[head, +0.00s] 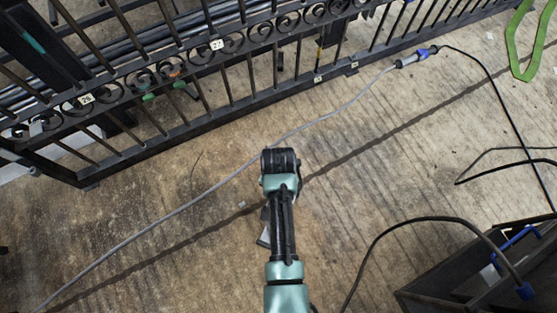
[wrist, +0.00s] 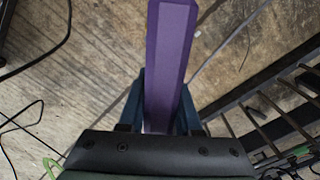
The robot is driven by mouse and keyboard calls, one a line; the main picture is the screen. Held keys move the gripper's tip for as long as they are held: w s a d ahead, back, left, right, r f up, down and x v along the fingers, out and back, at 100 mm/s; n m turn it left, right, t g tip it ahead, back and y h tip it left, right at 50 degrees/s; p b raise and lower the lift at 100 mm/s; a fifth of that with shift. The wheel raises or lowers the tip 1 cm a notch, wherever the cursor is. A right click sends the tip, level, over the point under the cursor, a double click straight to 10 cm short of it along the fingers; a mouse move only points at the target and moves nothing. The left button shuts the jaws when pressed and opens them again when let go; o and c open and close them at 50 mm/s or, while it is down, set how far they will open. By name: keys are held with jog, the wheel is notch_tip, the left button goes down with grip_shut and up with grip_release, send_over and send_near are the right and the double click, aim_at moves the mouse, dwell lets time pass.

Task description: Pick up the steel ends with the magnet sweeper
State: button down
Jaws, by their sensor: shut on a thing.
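In the wrist view my gripper (wrist: 163,82) has its two blue fingers closed on either side of a long purple bar, which appears to be the magnet sweeper (wrist: 171,35). The bar runs from between the fingers out past the top edge of the view, so its far end is hidden. In the head view my arm covers the gripper and the bar. I cannot make out any steel ends for certain. One small pale piece (head: 241,204) lies on the concrete left of my arm in the head view, too small to identify.
A black scrollwork gate (head: 225,100) with number tags crosses the back. A grey cable (head: 180,208) runs over the floor to a blue connector (head: 427,52). A black cable (head: 440,218) loops near a dark open box (head: 470,275) at lower right. Concrete beside my arm is mostly clear.

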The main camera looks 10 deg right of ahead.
jog(key=shift+w+r+p, duration=0.15)
jog(key=shift+r+p, duration=2.4)
jog(key=shift+r, duration=0.1)
